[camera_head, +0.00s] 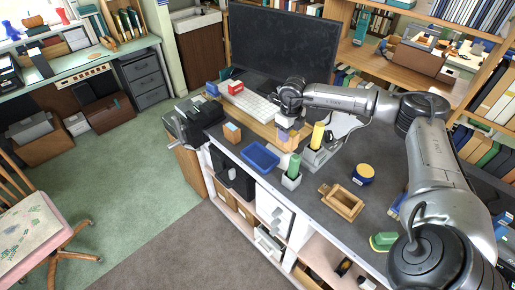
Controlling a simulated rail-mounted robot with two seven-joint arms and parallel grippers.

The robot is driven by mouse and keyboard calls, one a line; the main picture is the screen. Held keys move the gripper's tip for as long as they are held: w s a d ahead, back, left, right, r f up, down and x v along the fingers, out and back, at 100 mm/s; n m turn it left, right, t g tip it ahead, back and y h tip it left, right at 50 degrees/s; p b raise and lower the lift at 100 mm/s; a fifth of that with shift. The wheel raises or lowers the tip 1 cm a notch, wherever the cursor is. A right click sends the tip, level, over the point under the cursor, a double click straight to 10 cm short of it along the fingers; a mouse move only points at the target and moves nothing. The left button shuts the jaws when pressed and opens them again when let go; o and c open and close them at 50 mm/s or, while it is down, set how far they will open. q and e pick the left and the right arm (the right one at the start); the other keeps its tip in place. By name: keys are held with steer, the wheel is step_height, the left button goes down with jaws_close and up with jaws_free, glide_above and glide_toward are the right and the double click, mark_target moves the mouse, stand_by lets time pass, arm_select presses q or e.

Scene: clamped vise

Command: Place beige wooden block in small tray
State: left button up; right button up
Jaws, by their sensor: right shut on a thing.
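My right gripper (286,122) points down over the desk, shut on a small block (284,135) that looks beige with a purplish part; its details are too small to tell. The block is above and a little right of the blue tray (248,158), which looks empty. Whether the block touches anything below is hard to tell. A wooden tray (330,203) with a rectangular opening lies nearer the front right of the desk. My left gripper is not in view.
A green cylinder in a white holder (291,181) stands between the trays. A yellow cylinder (317,135) stands right of my gripper. An orange and blue block (232,132), a vise (190,128), a keyboard (251,103) and a yellow-topped blue tin (363,174) are also on the desk.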

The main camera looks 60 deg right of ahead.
steer(key=shift+w+a+f+p, duration=0.55)
steer(key=shift+w+f+p, duration=0.2)
steer(key=shift+w+f, duration=0.75)
steer(key=shift+w+a+f+p, duration=0.55)
steer(key=shift+w+f+p, duration=0.2)
steer(key=shift+w+f, duration=0.75)
steer(key=shift+w+a+f+p, duration=0.55)
steer(key=shift+w+f+p, duration=0.2)
steer(key=shift+w+f, duration=0.75)
steer(key=shift+f, duration=0.4)
steer(key=shift+f, duration=0.15)
steer(key=o, duration=1)
